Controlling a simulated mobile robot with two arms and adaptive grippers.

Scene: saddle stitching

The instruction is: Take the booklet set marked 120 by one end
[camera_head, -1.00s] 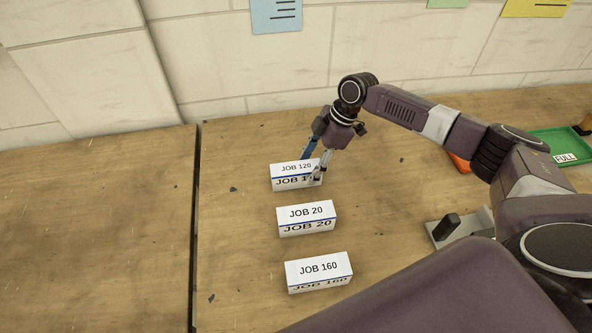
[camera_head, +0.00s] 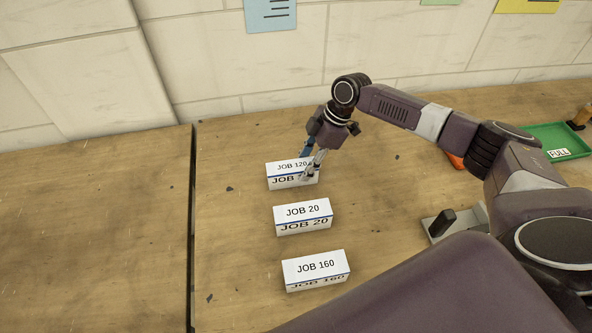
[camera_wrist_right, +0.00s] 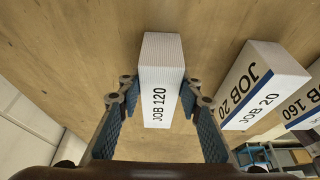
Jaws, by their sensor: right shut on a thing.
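The white booklet set marked JOB 120 (camera_head: 279,182) lies on the wooden table, the farthest of three white sets in a column. My right gripper (camera_head: 308,168) is at its right end, with a finger on either side of it. In the right wrist view the set marked 120 (camera_wrist_right: 160,80) is between the fingers of my right gripper (camera_wrist_right: 158,92), which is shut on it. The fingers hide part of the set's front marking in the head view. My left gripper is not in view.
The set marked JOB 20 (camera_head: 302,214) and the set marked JOB 160 (camera_head: 316,271) stand nearer on the table (camera_head: 240,270). A green tray with a FULL label (camera_head: 558,154) is at the right. A stapler-like grey and black device (camera_head: 440,223) is right of the sets. The table's left part is clear.

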